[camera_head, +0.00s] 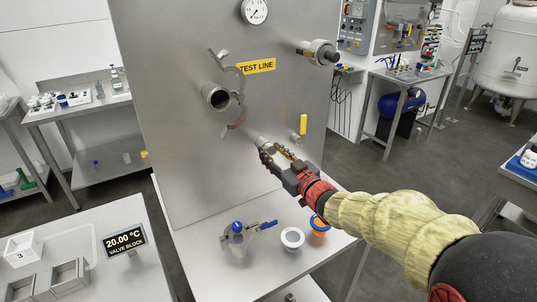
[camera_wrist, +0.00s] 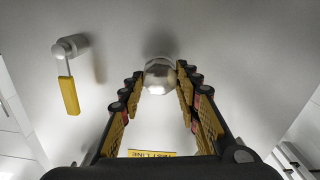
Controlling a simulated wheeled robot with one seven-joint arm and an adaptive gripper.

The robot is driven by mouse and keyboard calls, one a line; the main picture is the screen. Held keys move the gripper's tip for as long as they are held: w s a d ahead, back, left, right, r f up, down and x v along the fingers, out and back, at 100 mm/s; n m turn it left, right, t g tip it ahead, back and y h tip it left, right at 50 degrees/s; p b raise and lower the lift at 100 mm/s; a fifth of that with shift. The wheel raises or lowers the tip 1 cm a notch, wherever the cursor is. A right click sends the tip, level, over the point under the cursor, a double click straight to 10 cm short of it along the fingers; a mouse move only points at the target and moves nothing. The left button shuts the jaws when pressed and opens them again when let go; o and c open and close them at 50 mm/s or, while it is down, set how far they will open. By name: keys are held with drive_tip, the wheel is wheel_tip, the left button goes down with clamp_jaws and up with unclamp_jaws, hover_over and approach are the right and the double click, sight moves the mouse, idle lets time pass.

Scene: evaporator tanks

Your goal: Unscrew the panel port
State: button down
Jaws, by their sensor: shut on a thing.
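The panel port is a round, shiny metal cap (camera_wrist: 160,76) on the upright steel panel (camera_head: 180,150). In the wrist view it sits between the tips of my two fingers. In the head view my gripper (camera_head: 268,149) reaches the panel from the lower right, and its fingers hide most of the port. My gripper is shut on the port cap. The cap appears seated against the panel; its thread is not visible.
A yellow-handled valve (camera_head: 303,125) is close to my gripper's right. An open pipe stub (camera_head: 215,96) with an opened clamp is up left, below a capped fitting (camera_head: 318,52) at upper right.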

drive_tip(key=shift+s+f+n+b, duration=0.1)
drive_tip(key=shift+f+n+b, duration=0.35)
drive_tip(key=shift+n, duration=0.55)
drive_tip(key=shift+r+n, duration=0.1)
drive_tip(key=shift+n, duration=0.5)
drive_tip(key=n, duration=0.5)
drive_tip(key=c, duration=1.7)
unclamp_jaws()
drive_tip(key=shift+o, duration=0.6)
drive_tip(key=shift+a, duration=0.1)
drive_tip(key=shift+r, duration=0.2)
